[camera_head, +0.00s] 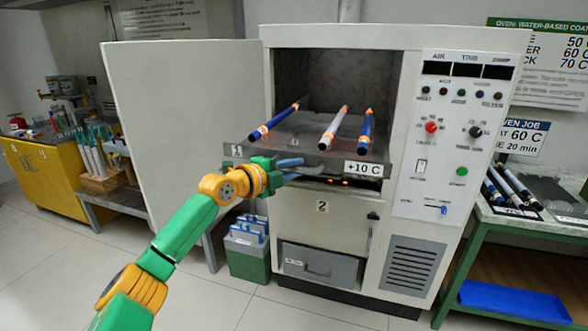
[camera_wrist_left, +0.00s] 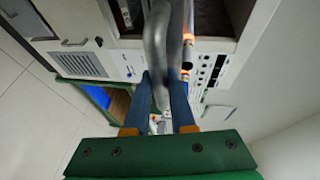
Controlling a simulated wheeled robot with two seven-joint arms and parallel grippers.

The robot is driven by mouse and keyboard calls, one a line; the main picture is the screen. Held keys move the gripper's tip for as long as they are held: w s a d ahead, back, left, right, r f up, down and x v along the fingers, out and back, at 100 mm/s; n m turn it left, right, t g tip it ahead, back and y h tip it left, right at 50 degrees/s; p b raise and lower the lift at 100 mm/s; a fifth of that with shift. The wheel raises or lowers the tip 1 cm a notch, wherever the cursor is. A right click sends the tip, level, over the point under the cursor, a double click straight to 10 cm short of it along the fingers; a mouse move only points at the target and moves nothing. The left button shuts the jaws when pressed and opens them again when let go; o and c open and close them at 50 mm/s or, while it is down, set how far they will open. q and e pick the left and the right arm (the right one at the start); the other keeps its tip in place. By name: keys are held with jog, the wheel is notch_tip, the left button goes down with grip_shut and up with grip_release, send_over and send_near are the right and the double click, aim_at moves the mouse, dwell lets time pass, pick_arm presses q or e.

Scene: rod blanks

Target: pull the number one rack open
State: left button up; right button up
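The number one rack (camera_head: 300,140) is a grey tray in the upper chamber of the oven, sticking out past the oven's front. Its front carries a "1" tag (camera_head: 237,150) and a "+10 C" tag (camera_head: 363,169). Three rods lie on it: a blue one (camera_head: 280,121), a white one (camera_head: 334,128) and another blue one (camera_head: 366,131), with orange bands. My left gripper (camera_head: 298,169) is at the rack's front. In the left wrist view its blue fingers (camera_wrist_left: 164,100) lie either side of a curved grey handle bar (camera_wrist_left: 157,50) and appear closed on it. My right gripper is not in view.
The oven door (camera_head: 185,110) stands swung open to the left. Below the rack is a panel marked "2" (camera_head: 322,207). A green bin (camera_head: 248,250) stands on the floor by the oven. The control panel (camera_head: 447,140) is on the right, beside a green-framed table (camera_head: 520,222).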

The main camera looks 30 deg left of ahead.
pick_arm(q)
jog(key=o, duration=0.4)
jog(key=shift+a, duration=0.1)
jog(key=shift+s, duration=0.1)
jog(key=b+v, duration=0.4)
jog(key=v, duration=0.2)
jog(key=shift+s+a+f, duration=0.1)
jog(key=shift+s, duration=0.15)
jog(key=shift+s+r, duration=0.2)
jog(key=shift+r, duration=0.05)
jog(key=shift+f, duration=0.1)
